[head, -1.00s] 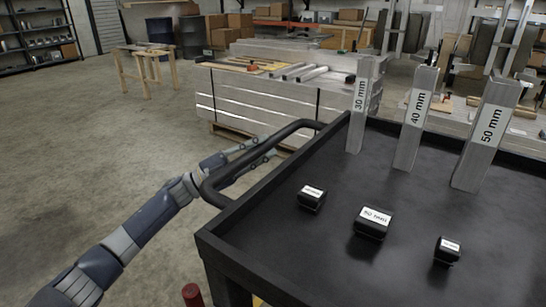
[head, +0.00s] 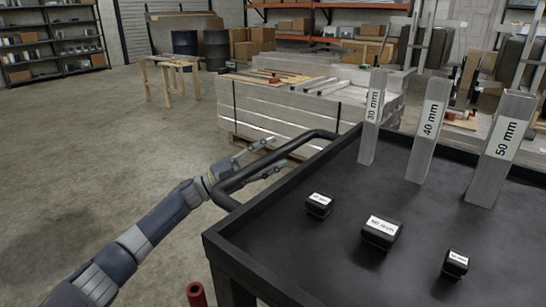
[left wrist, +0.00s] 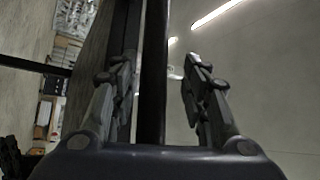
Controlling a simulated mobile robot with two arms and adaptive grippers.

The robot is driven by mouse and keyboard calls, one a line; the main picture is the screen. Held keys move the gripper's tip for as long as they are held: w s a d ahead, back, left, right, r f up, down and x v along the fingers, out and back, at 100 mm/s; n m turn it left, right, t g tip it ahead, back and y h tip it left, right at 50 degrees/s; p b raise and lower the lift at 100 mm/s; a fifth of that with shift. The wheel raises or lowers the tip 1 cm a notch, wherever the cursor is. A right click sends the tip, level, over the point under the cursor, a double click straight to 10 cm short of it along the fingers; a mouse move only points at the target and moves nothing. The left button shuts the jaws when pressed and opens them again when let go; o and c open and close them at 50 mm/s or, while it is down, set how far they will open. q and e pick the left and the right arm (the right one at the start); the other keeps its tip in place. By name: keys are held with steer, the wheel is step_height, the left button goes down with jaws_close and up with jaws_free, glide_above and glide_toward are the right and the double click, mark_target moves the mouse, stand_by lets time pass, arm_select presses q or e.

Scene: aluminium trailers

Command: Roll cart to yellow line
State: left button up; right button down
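The black cart (head: 300,262) fills the lower right of the head view, with a dark tray top and raised rim. Its black bar handle (head: 298,144) sticks out on the left side. My left gripper (head: 268,158) reaches the handle from the left, its fingers on either side of the bar. In the left wrist view the bar (left wrist: 154,80) runs between the two spread fingers, with a clear gap to the right finger. The left finger is closer to the bar; contact is unclear. My right gripper is out of view. No yellow line shows.
Three upright metal profiles, labelled 30 mm (head: 370,125), 40 mm (head: 427,130) and 50 mm (head: 500,150), and three small black labelled blocks stand on the cart. A pallet stack (head: 275,112) lies behind the handle. A red cylinder (head: 196,294) shows beside the cart. Floor at left is clear.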

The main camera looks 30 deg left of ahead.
arm_select(q)
steer(key=shift+d+f, duration=0.1)
steer(key=shift+s+f, duration=0.15)
steer(key=shift+s, duration=0.05)
steer(key=v, duration=1.1)
steer(key=shift+a, duration=0.45)
